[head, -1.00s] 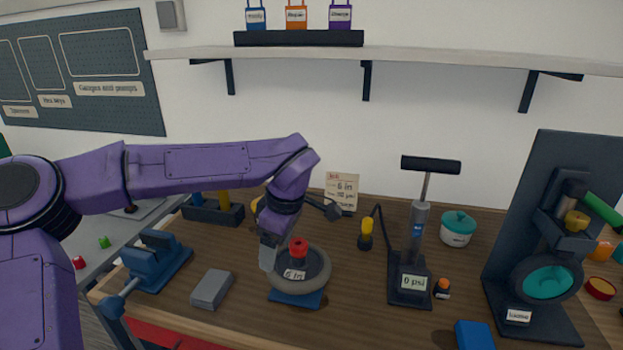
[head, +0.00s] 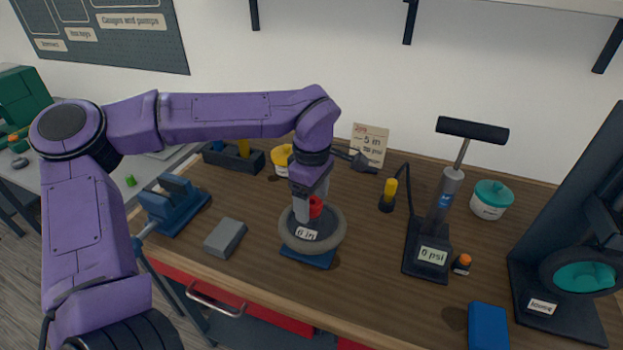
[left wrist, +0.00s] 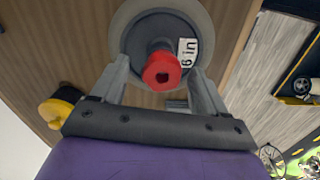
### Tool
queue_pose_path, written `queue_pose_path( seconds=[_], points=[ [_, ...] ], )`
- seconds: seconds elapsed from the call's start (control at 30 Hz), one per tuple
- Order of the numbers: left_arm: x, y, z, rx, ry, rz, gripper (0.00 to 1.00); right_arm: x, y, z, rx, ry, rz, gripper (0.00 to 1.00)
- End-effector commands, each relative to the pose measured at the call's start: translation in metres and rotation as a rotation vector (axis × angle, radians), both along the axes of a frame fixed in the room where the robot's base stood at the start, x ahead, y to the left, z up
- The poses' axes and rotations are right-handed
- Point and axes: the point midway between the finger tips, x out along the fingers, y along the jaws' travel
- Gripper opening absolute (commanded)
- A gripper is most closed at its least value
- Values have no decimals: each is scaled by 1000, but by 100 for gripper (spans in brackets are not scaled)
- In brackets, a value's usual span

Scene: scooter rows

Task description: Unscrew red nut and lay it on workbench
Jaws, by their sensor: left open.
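The red nut (head: 315,207) sits on the hub of a small grey wheel (head: 338,240) labelled "6 in", which rests on a blue stand (head: 308,259) on the wooden workbench (head: 265,275). In the left wrist view the red nut (left wrist: 162,71) shows a dark hole in its face and lies between the finger ends. My left gripper (head: 312,208) is open, its fingers either side of the nut, partly hiding it in the head view. I cannot tell whether the fingers touch it. My right gripper is not in view.
A grey block (head: 225,238) and a blue vise (head: 172,203) are to the left. A floor pump (head: 432,235) marked "0 psi" stands to the right, with a teal-lidded pot (head: 491,200) beyond it. A blue block (head: 488,326) lies near the front edge.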

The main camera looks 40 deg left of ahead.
Motion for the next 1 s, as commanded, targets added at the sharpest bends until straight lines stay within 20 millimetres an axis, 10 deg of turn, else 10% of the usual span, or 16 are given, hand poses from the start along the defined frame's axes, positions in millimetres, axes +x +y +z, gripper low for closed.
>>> queue_pose_path(
  seconds=[0.3, 0.5, 0.8, 0.83, 0.9, 1.0],
  points=[
    [0, -1, -6, 0, 0, -1, 74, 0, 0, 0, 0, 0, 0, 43],
    [0, -1, -6, 0, 0, -1, 15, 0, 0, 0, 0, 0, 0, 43],
    [0, -1, -8, 1, -1, 287, 15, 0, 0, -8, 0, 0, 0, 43],
    [0, -1, -6, 0, 0, 300, 50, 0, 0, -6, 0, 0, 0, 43],
    [0, -1, -5, 0, 0, 292, 73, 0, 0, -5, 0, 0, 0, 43],
    [0, 0, -5, 0, 0, 291, 73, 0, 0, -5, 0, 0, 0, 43]
  ],
)
